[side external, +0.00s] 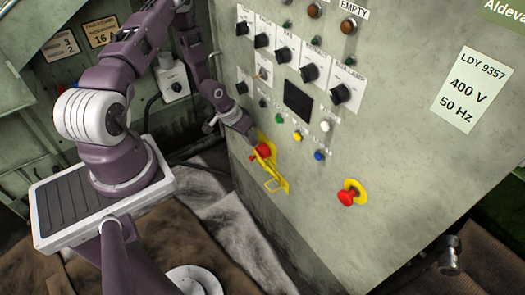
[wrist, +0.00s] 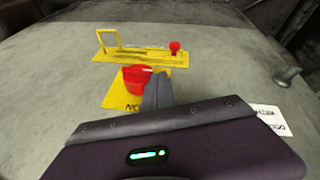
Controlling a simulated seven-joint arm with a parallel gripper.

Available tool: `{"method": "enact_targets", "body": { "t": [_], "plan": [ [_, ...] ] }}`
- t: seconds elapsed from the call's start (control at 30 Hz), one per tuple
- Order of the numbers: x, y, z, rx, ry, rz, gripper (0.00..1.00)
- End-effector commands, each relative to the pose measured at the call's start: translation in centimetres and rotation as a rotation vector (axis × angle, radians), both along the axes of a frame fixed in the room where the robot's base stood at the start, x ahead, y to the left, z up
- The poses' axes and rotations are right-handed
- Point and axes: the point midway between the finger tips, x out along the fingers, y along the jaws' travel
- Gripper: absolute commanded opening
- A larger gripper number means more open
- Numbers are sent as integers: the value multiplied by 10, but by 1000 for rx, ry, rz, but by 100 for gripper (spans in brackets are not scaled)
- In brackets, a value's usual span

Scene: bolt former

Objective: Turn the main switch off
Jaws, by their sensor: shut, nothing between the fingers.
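The main switch is a red knob (side external: 262,150) on a yellow plate on the grey cabinet face. It also shows in the wrist view (wrist: 135,80). A yellow bar with a wire loop (wrist: 108,40) and a small red knob (wrist: 175,47) lies across the far side of the plate in that view. My gripper (side external: 250,137) is shut and empty at the upper left of the switch in the side view. In the wrist view its grey fingers (wrist: 157,92) are right beside the red knob and cover part of the plate. I cannot tell if they touch it.
A red mushroom button (side external: 347,197) on a yellow disc is lower right on the cabinet. The cabinet face below the switch is clear.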

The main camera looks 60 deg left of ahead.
Motion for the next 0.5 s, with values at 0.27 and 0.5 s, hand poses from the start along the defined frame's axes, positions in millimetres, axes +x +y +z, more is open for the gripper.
{"method": "enact_targets", "body": {
  "t": [0.27,0.5],
  "plan": [
    [0,3,-5,0,1,-1,0],
    [0,4,-7,0,2,0,0]
  ]
}}
